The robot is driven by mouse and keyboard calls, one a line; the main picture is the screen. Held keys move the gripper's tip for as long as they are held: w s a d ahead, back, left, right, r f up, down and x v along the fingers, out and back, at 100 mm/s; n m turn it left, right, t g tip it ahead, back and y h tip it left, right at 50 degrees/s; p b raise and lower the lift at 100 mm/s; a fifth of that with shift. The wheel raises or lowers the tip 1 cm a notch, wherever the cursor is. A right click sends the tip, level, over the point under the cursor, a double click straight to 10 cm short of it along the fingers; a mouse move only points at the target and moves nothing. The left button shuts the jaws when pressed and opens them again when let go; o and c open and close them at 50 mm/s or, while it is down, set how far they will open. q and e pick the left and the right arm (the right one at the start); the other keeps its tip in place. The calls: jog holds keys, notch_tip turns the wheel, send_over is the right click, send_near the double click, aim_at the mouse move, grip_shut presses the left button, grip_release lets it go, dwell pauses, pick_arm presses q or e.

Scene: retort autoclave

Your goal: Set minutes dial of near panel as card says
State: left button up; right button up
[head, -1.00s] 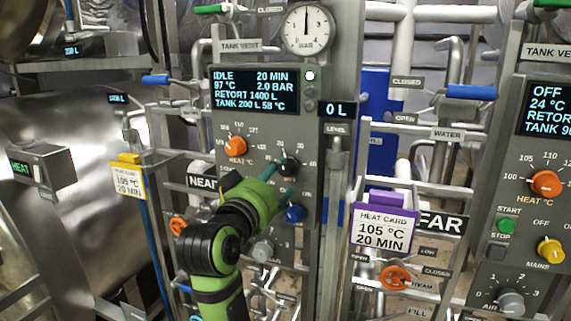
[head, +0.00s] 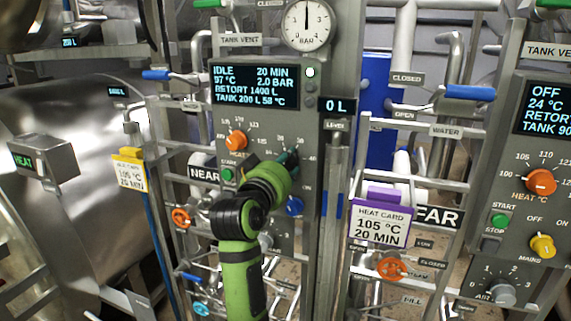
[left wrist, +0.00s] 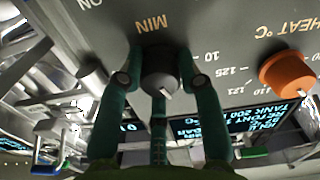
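The near panel (head: 225,110) has a display (head: 254,88) reading IDLE, 20 MIN, 97 °C. The black minutes dial (left wrist: 160,68), labelled MIN, sits between the fingers of my left gripper (left wrist: 161,75) in the left wrist view. The fingers look pressed against both its sides, and its white pointer mark faces down in that view. In the head view my left gripper (head: 288,159) covers most of the dial. The yellow card (head: 130,172) at the left reads 105 °C, 20 MIN. The purple-topped heat card (head: 380,222) beside the FAR sign also reads 105 °C, 20 MIN. My right gripper is not in view.
An orange heat dial (head: 236,141) is close beside the minutes dial; it also shows in the left wrist view (left wrist: 287,73). A green start button (head: 227,174) and blue knob (head: 294,206) are nearby. The far panel (head: 520,200) stands at the right, with pipes between.

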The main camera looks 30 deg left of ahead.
pick_arm(q)
jog(key=shift+n, duration=0.6)
jog(key=o, duration=1.2)
jog(key=shift+c, duration=0.2)
jog(key=shift+s, duration=0.15)
jog(key=v, duration=0.7)
jog(key=shift+s, duration=0.1)
